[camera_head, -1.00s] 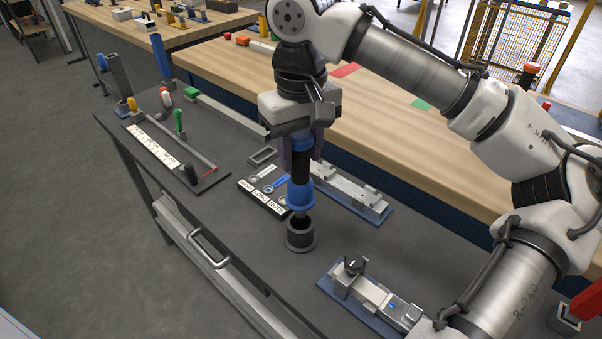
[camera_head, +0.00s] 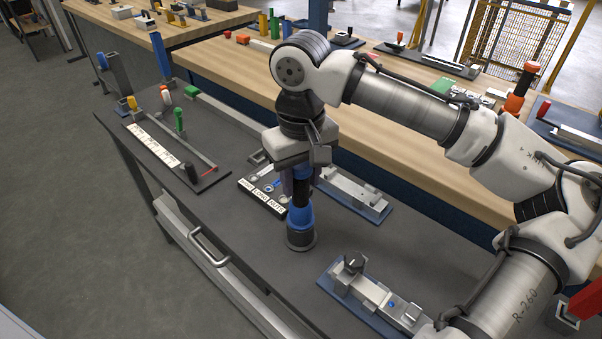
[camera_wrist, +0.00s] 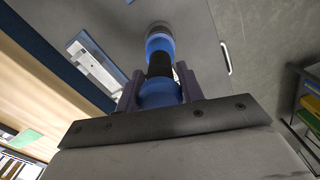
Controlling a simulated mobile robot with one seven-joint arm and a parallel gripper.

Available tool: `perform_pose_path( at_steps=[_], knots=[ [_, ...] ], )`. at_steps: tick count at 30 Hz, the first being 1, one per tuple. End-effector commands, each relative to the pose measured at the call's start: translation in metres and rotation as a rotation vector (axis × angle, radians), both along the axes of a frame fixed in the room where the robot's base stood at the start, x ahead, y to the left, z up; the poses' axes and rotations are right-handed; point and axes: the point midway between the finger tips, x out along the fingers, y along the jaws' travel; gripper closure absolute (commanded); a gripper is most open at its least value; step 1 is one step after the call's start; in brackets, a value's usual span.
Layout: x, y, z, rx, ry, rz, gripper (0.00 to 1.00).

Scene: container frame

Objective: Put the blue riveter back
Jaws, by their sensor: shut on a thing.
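The blue riveter (camera_head: 299,213) stands upright in the head view, its lower end in the dark round holder (camera_head: 301,238) on the dark bench top. My gripper (camera_head: 298,183) is shut on its upper part from above. In the wrist view the riveter (camera_wrist: 160,68) runs away between my two fingers, with blue parts and a black grip. The fingers and palm hide part of its top. How deep its tip sits in the holder cannot be seen.
Another fixture (camera_head: 352,195) is just behind my gripper. A labelled panel (camera_head: 262,194) is close on the left. The bench front (camera_head: 190,270) has a handle.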

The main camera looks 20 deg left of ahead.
Motion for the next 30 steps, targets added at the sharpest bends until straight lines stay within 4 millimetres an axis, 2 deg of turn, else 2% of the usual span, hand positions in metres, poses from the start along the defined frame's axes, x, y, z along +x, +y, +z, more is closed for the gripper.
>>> perform_pose_path(
  at_steps=[2,3,8,16,20,23,30],
  knots=[
    [0.0,0.0,-0.002,0.001,0.001,0.001,0.86],
    [0.0,0.0,-0.003,-0.001,0.001,0.001,0.61],
    [0.0,0.0,-0.003,-0.001,0.001,0.0,0.41],
    [0.0,0.0,-0.002,0.0,0.0,0.0,0.41],
    [0.0,0.0,0.006,-0.001,-0.002,-0.001,0.41],
    [0.0,0.001,0.018,0.002,-0.002,-0.001,0.41],
    [0.0,0.001,0.073,0.002,-0.002,0.0,0.41]
  ],
)
